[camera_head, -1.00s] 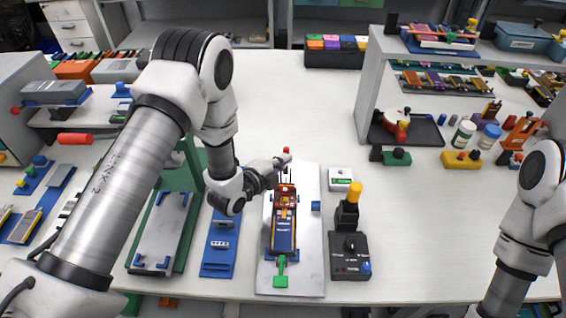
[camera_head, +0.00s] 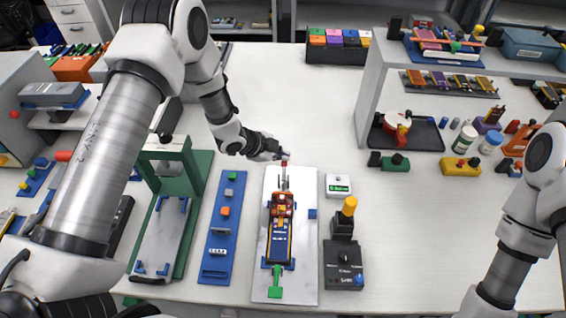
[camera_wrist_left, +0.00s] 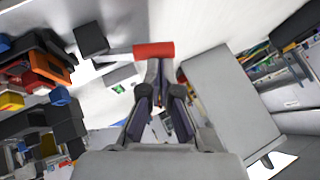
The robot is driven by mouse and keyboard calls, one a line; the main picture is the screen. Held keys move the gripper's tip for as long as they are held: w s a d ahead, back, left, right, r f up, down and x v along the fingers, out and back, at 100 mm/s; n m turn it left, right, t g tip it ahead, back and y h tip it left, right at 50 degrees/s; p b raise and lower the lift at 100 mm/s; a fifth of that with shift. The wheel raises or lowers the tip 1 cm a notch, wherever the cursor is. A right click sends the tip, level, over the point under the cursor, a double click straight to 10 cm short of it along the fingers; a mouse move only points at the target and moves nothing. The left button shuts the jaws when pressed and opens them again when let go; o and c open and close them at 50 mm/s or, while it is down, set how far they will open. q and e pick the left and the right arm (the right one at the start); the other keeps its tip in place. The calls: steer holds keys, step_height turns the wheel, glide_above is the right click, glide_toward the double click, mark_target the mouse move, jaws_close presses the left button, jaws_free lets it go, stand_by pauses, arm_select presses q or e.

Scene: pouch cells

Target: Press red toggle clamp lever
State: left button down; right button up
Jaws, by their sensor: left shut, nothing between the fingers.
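The red toggle clamp lever (camera_head: 284,164) stands at the far end of the clamp fixture, its red grip at the top of a silver bar. The fixture holds an orange and blue pouch cell (camera_head: 280,228) on a grey plate (camera_head: 306,255). My left gripper (camera_head: 283,155) is shut and empty, close beside the red grip on its far side. In the left wrist view, the red grip (camera_wrist_left: 153,50) lies crosswise just past the closed fingertips (camera_wrist_left: 159,66). I cannot tell whether they touch. My right gripper is out of view.
A blue strip with small blocks (camera_head: 216,262) and a green-framed press (camera_head: 200,200) stand left of the plate. A black box with a yellow-topped post (camera_head: 344,278) and a small white box (camera_head: 338,190) stand to the right.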

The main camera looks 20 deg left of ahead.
arm_select(q)
steer(key=shift+w+a+f+b, duration=0.25)
steer(key=shift+w+f+b, duration=0.5)
steer(key=shift+f+b, duration=0.15)
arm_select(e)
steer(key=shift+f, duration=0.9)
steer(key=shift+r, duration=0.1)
arm_select(q)
steer(key=shift+d+r+p, duration=0.1)
steer(key=shift+r+p, duration=0.3)
steer(key=r+p, duration=0.2)
steer(key=r, duration=0.1)
steer(key=shift+w+d+r, duration=0.2)
steer(key=shift+d+r, duration=0.05)
steer(key=shift+d, duration=0.1)
steer(key=s+a+r+b, duration=0.1)
steer(key=a+r, duration=0.4)
steer(key=r, duration=0.3)
steer(key=shift+s+a, duration=0.3)
steer(key=shift+s, duration=0.1)
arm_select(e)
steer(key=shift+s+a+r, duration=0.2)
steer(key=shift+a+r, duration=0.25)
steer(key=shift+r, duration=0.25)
arm_select(q)
steer(key=shift+f, duration=0.1)
